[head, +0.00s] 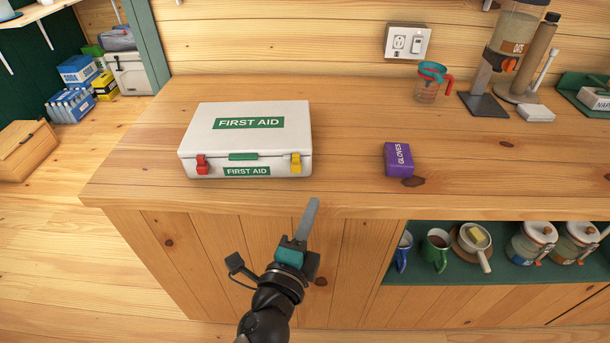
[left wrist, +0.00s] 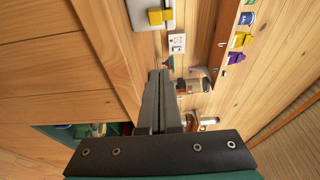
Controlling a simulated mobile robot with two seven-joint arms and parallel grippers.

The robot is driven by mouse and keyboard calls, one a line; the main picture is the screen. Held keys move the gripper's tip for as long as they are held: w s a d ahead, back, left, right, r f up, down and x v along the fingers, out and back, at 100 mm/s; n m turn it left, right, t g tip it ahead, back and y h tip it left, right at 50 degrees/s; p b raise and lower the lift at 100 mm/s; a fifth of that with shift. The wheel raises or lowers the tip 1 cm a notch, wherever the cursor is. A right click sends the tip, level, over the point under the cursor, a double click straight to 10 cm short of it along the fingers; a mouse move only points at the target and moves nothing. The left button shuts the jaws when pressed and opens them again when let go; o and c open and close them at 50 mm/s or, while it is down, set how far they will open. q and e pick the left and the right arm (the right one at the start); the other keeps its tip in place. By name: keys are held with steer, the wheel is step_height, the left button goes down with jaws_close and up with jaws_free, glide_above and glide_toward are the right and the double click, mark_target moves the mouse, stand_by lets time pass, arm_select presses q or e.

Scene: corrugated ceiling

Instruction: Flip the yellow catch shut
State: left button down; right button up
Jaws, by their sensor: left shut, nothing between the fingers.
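The white first aid box (head: 215,140) stands lid down on the wooden counter. On its front, the yellow catch (head: 296,163) is at the right and the red catch (head: 202,164) at the left. I cannot tell how far the yellow catch is turned. My left gripper (head: 313,204) is shut and empty, in front of the counter edge, below and slightly right of the yellow catch and apart from it. In the left wrist view, the shut fingers (left wrist: 160,74) point toward the yellow catch (left wrist: 160,16) at the top. My right gripper is not in view.
A purple gloves box (head: 398,159) lies on the counter to the right of the first aid box. A measuring cup (head: 428,88) stands farther back. The counter edge (head: 350,207) lies between gripper and box. An open shelf with mugs (head: 436,247) is below right.

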mark_target(296, 163)
arm_select(q)
steer(key=x, duration=1)
steer(key=shift+f, duration=0.1)
steer(key=a+p, duration=0.1)
steer(key=a, duration=0.2)
steer(key=shift+a, duration=0.15)
steer(key=shift+s+a, duration=0.1)
steer(key=shift+a, duration=0.3)
